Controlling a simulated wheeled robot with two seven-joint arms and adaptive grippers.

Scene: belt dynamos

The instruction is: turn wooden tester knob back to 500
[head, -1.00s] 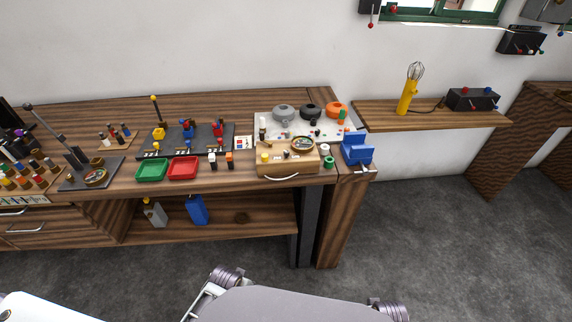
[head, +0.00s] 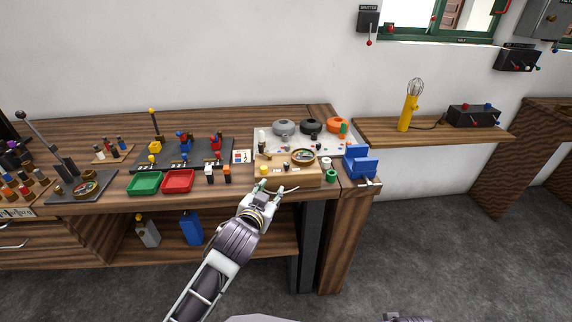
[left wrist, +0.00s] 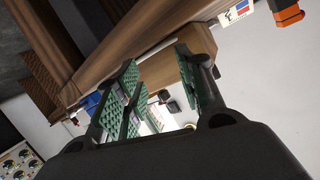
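The wooden tester (head: 308,178) is a light brown box at the front of the bench, below the round gauge (head: 303,156). A yellow knob (head: 263,170) sits at its left side; its setting is too small to read. My left gripper (head: 268,188) is just in front of the tester's lower left front, by its pale curved handle. In the left wrist view the green-padded fingers of the left gripper (left wrist: 158,75) are spread apart with nothing held between them. I cannot make out the knob in that view.
Red (head: 178,181) and green (head: 145,183) trays lie left of the tester. Black and orange clips (head: 227,172) stand close to its left. A blue holder (head: 361,163) and a green ring (head: 331,176) are to its right. The floor in front is clear.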

